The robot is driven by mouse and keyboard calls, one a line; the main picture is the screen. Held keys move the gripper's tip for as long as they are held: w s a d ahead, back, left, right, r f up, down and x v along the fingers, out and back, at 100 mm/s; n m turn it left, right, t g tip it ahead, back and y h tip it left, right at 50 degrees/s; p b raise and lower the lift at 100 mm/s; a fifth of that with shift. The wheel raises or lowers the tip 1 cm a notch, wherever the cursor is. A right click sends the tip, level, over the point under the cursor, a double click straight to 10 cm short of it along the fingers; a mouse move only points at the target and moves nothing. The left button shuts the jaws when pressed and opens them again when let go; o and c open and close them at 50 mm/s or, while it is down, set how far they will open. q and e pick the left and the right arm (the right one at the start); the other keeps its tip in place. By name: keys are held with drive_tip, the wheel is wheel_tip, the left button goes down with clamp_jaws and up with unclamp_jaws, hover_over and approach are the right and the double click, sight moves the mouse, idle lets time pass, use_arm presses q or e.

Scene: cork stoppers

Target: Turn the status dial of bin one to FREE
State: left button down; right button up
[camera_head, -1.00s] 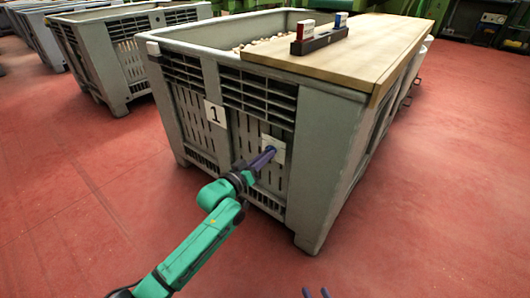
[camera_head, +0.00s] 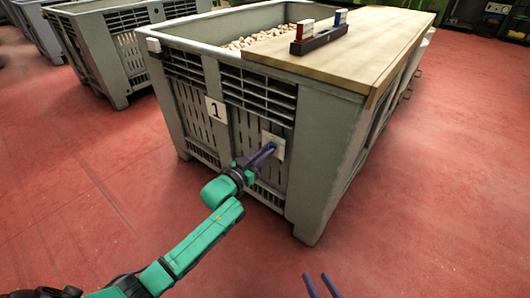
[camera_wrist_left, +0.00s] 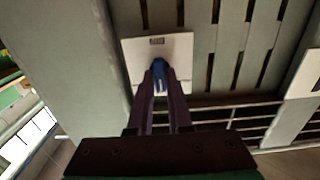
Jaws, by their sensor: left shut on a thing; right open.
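The grey bin with the "1" label (camera_head: 216,109) carries a pale square dial plate (camera_head: 278,141) on its near side. My left gripper (camera_head: 270,149) reaches the plate from the lower left and is shut on the blue dial knob. In the left wrist view the blue knob (camera_wrist_left: 159,73) sits between the two fingertips, in front of the dial plate (camera_wrist_left: 180,50). A small dark window (camera_wrist_left: 156,41) shows on the plate, but its wording is too small to read. My right gripper (camera_head: 320,286) is open and empty at the bottom edge, over the floor.
Bin one's grey rim (camera_head: 205,49) surrounds many corks (camera_head: 265,39). A wooden board (camera_head: 385,45) covers its right part and bears a dark rack (camera_head: 318,40) with a red-and-white and a blue block. Another grey bin (camera_head: 90,50) stands behind left. The red floor in front is clear.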

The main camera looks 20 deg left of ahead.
use_arm(q)
drive_tip(key=c, duration=0.8)
unclamp_jaws()
drive_tip(key=shift+c, duration=0.2)
use_arm(e)
drive_tip(key=shift+s+f, duration=0.1)
drive_tip(key=shift+f, duration=0.1)
use_arm(q)
drive_tip(key=p+v, duration=0.5)
drive_tip(key=v, duration=0.9)
drive_tip(key=shift+s, duration=0.25)
use_arm(e)
drive_tip(key=d+r+n+g+h, duration=0.1)
drive_tip(key=d+r+g+h, duration=0.1)
drive_tip(key=d+r+g, duration=0.2)
drive_tip(key=shift+s+d+r+h, duration=0.15)
drive_tip(key=shift+d+h, duration=0.15)
drive_tip(key=shift+d, duration=0.3)
use_arm(q)
drive_tip(key=shift+f, duration=0.1)
use_arm(e)
drive_tip(key=shift+g, duration=0.3)
